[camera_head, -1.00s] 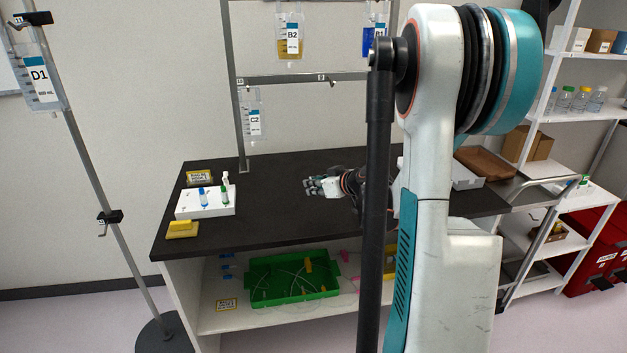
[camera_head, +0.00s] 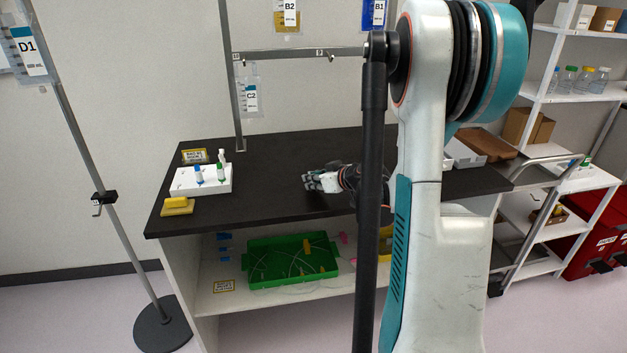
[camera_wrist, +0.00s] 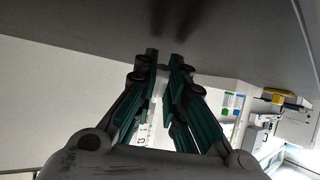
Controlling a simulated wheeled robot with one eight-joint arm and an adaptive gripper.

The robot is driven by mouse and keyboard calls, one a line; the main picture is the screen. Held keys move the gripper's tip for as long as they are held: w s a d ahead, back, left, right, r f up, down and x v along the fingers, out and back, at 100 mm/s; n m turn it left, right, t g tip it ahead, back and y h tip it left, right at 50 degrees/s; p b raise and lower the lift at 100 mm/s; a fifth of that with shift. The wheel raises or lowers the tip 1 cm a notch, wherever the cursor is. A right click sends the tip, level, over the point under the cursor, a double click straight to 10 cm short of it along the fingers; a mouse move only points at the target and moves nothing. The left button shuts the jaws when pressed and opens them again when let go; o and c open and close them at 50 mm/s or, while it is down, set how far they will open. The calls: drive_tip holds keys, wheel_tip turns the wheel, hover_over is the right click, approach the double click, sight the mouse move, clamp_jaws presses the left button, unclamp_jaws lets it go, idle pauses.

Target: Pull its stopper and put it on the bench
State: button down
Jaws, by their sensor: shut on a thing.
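My gripper (camera_head: 318,182) is low over the middle of the dark bench (camera_head: 270,205). In the wrist view my gripper's fingertips (camera_wrist: 164,56) are close together near the bench surface (camera_wrist: 225,40), with dark shadows just beyond them. A small pale thing (camera_wrist: 158,82) shows between the fingers; it is mostly hidden, and I cannot tell for sure whether it is the stopper. A white rack (camera_head: 182,185) stands on the bench left of my gripper. It holds a blue tube (camera_head: 198,174) and a green tube (camera_head: 222,171) with a white top.
A yellow block (camera_head: 177,206) lies in front of the rack and a label sign (camera_head: 194,156) behind it. A green tray (camera_head: 262,277) is on the shelf below. Bags hang at the back, including C2 (camera_head: 251,98). Bench between rack and gripper is clear.

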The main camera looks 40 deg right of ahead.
drive_tip(key=c, duration=1.6)
unclamp_jaws()
drive_tip(key=shift+o, duration=0.2)
drive_tip(key=shift+s+r, duration=0.1)
drive_tip(key=v, duration=1.1)
drive_tip(key=shift+s+r, duration=0.15)
drive_tip(key=shift+s, duration=0.2)
